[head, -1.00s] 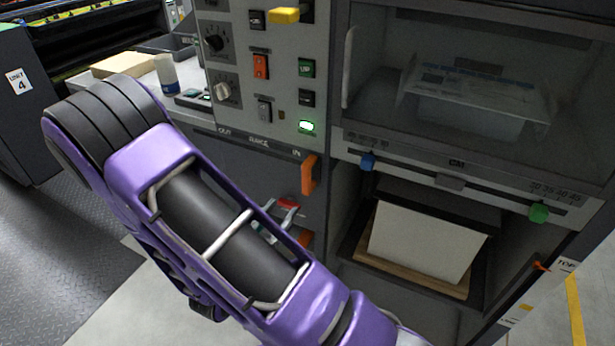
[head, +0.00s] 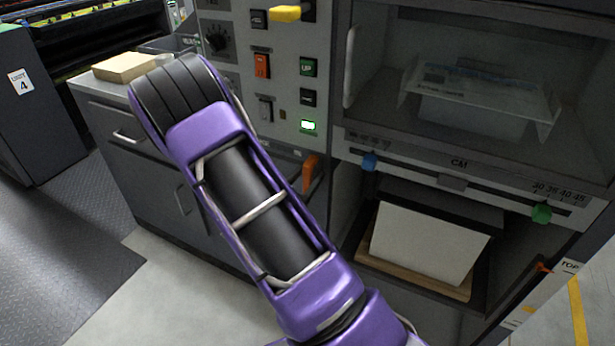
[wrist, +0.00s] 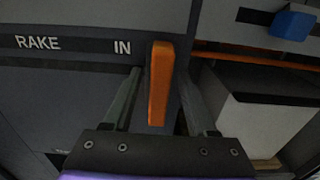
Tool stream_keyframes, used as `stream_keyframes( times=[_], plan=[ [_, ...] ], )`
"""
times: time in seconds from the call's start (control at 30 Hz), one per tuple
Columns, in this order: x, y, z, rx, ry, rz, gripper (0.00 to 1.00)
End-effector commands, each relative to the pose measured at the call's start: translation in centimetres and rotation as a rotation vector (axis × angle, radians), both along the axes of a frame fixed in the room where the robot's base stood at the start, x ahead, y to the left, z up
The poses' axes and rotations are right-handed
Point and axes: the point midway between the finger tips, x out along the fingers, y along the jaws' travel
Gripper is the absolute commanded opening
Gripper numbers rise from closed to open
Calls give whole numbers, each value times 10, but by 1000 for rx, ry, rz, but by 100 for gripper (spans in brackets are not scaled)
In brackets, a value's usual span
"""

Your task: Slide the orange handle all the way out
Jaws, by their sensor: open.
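The orange handle (wrist: 160,85) stands upright in the wrist view, just right of the word IN on the dark panel. In the head view the handle (head: 311,172) shows past the edge of my arm, at the right end of the panel. My gripper (wrist: 162,78) is open, with one finger on each side of the handle. Gaps show between the handle and both fingers, and nothing is gripped. In the head view my arm hides the gripper and most of the labelled strip. The word RAKE (wrist: 38,43) shows left of IN.
A blue knob (head: 369,162) and a green knob (head: 541,213) sit on a scale bar to the right. Below it is an open bay with a white paper stack (head: 425,243). Buttons and switches (head: 262,65) stand above the panel. Floor is clear at left.

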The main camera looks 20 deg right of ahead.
Motion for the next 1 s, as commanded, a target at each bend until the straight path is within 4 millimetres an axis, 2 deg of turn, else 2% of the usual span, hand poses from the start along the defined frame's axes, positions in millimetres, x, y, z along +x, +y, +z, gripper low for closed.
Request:
stream_keyframes(
  times=[0.07, 0.3, 0.4, 1.0],
  plan=[
    [0, 0, 0, 0, 0, 0, 57],
    [0, 0, 0, 0, 0, 0, 14],
    [0, 0, 0, 0, 0, 0, 0],
    [0, 1, 0, 1, 1, 0, 0]
  ],
)
